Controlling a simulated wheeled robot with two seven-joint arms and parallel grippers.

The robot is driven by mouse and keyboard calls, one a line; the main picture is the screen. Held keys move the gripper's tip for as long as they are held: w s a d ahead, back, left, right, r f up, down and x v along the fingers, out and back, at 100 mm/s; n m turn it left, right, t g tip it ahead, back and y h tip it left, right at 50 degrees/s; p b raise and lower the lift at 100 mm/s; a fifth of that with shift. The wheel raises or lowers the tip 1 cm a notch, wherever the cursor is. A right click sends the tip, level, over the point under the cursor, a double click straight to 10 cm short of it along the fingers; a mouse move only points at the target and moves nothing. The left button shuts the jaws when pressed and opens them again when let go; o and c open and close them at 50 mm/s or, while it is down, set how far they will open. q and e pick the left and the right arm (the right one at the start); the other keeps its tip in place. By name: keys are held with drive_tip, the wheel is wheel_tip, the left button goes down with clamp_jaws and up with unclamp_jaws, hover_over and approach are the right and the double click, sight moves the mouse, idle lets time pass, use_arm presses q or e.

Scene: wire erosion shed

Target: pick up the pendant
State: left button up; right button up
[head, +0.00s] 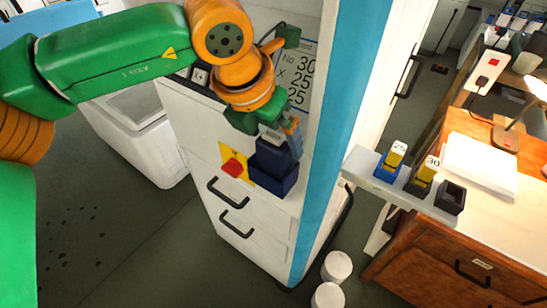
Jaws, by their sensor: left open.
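My left gripper (280,134) is at the end of the green and orange arm, pointing down in front of the white machine cabinet. It is open. Just below its fingers a dark blue box-shaped thing (273,173) sits against the cabinet front. I cannot tell for sure whether this is the pendant or its holder. The wrist and fingers hide its top, and I cannot tell if the fingers touch it. My right gripper is not in view.
A red button on a yellow plate (233,166) is left of the blue box. A blue post (345,130) stands close on the right. A grey shelf (365,178) carries blocks marked 25 and 30. White cylinders (336,266) stand on the floor. A wooden desk (445,245) is at right.

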use_arm(q)
drive_tip(key=shift+w+d+f, duration=0.1)
drive_tip(key=shift+w+f, duration=0.3)
drive_tip(key=shift+s+r, duration=0.15)
drive_tip(key=shift+s, duration=0.2)
drive_tip(key=c, duration=0.7)
drive_tip(key=shift+w, duration=0.15)
clamp_jaws()
